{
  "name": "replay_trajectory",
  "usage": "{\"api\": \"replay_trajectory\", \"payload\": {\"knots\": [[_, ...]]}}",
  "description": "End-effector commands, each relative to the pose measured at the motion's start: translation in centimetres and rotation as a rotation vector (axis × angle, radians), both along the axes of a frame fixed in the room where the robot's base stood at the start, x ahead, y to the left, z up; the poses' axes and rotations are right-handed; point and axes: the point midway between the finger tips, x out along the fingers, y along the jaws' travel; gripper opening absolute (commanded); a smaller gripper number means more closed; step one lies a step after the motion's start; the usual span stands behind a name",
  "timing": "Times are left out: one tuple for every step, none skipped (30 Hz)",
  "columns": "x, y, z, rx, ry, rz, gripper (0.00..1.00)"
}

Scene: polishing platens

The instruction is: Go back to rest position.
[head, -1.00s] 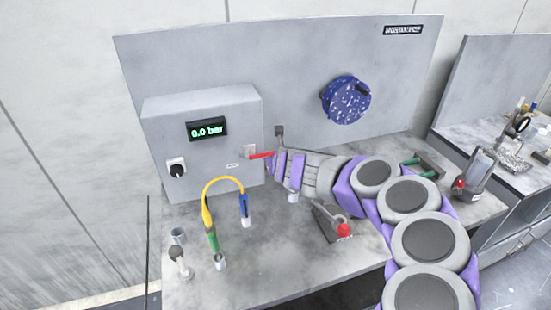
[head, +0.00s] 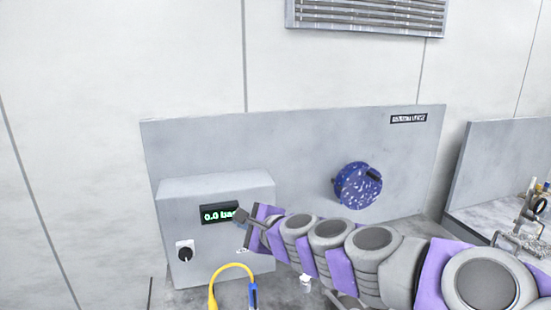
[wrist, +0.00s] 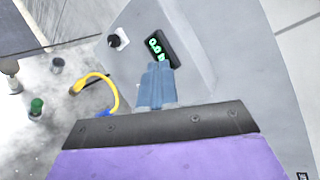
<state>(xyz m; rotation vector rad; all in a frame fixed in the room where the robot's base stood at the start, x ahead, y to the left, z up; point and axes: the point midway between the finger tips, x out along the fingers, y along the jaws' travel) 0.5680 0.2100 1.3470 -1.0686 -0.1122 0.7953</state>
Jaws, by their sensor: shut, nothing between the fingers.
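My gripper (head: 240,217) is raised in front of the grey control box (head: 176,215), its tip overlapping the right end of the display (head: 217,213) in the head view. In the wrist view, my gripper's blue-grey fingers (wrist: 157,84) are together and empty. They point toward the display (wrist: 160,48), which has green digits and is partly covered by them. My arm reaches in from the lower right, above the bench. Whether the fingers touch the box cannot be told.
A black knob (head: 185,251) is on the box. A yellow hose (head: 228,268) arches over the bench, most of which is below the head view. A blue speckled disc (head: 357,186) is on the back panel (head: 290,145). A second bench (head: 480,220) stands right.

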Motion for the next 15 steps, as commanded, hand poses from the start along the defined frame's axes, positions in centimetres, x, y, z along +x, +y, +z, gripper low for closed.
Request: {"api": "replay_trajectory", "payload": {"knots": [[-2.9,0.6,0.5,-0.114,-0.067,0.107,0.0],[-4.9,1.0,0.3,-0.186,-0.1,0.181,0.0],[-7.4,1.3,-0.5,-0.288,-0.136,0.274,0.0],[-9.2,1.3,-1.3,-0.366,-0.158,0.34,0.0],[-11.1,1.1,-2.1,-0.442,-0.177,0.409,0.0],[-13.4,0.5,-3.5,-0.543,-0.191,0.495,0.0],[-15.0,-0.1,-4.7,-0.614,-0.193,0.554,0.0],[-16.6,-0.8,-5.9,-0.681,-0.191,0.614,0.0],[-18.7,-2.1,-7.4,-0.765,-0.182,0.688,0.0],[-20.0,-3.1,-8.5,-0.825,-0.171,0.737,0.0],[-21.4,-4.3,-9.6,-0.879,-0.154,0.788,0.0],[-23.3,-5.9,-11.0,-0.948,-0.126,0.851,0.0],[-24.6,-7.1,-11.9,-0.994,-0.103,0.897,0.0],[-26.1,-8.4,-12.8,-1.039,-0.073,0.942,0.0],[-27.8,-10.2,-13.9,-1.091,-0.033,0.998,0.0]]}}
